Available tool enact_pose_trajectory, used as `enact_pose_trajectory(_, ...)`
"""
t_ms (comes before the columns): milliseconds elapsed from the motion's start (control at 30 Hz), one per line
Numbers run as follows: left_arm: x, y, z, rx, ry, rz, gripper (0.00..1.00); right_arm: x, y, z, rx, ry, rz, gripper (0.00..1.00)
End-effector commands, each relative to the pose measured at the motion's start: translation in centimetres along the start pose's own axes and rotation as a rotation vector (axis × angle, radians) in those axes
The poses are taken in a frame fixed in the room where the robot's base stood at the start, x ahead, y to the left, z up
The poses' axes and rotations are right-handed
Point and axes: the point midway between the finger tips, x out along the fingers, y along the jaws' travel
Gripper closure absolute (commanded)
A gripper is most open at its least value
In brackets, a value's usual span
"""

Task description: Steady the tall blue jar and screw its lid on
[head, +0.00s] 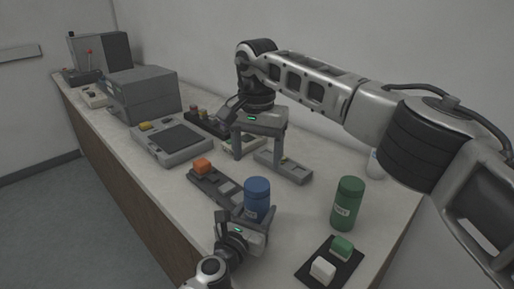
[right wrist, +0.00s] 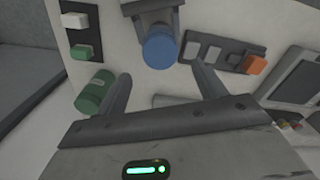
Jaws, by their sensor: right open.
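The tall blue jar (head: 256,207) stands upright near the front edge of the bench, and its top also shows in the right wrist view (right wrist: 160,50). A blue lid (head: 257,184) sits on its top; I cannot tell how tightly. My left gripper (head: 254,217) has its fingers on both sides of the jar's lower body and is shut on it. My right gripper (head: 258,154) is open and empty, pointing down above the bench, behind the jar. In the right wrist view, the jar's top shows between and beyond its fingertips (right wrist: 160,74).
A green jar (head: 347,204) stands to the right of the blue one. A black tray (head: 313,277) holds a green and a white block. A grey slotted tray (head: 290,172) lies below my right gripper. A strip with an orange block (head: 203,167) and a grey press (head: 143,93) are left.

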Motion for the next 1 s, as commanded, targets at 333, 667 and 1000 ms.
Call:
enact_pose_trajectory(333,0.0,0.0,-0.1,-0.001,0.003,0.0,1.0,5.4,0.0,0.0,0.002,-0.001,0.002,0.3)
enact_pose_trajectory(667,0.0,0.0,-0.1,-0.001,0.003,0.0,1.0,7.0,0.0,0.0,0.002,0.002,0.001,0.3)
enact_pose_trajectory(1000,0.0,0.0,-0.1,-0.001,0.003,0.0,1.0,6.9,0.0,0.0,0.002,0.002,0.001,0.75)
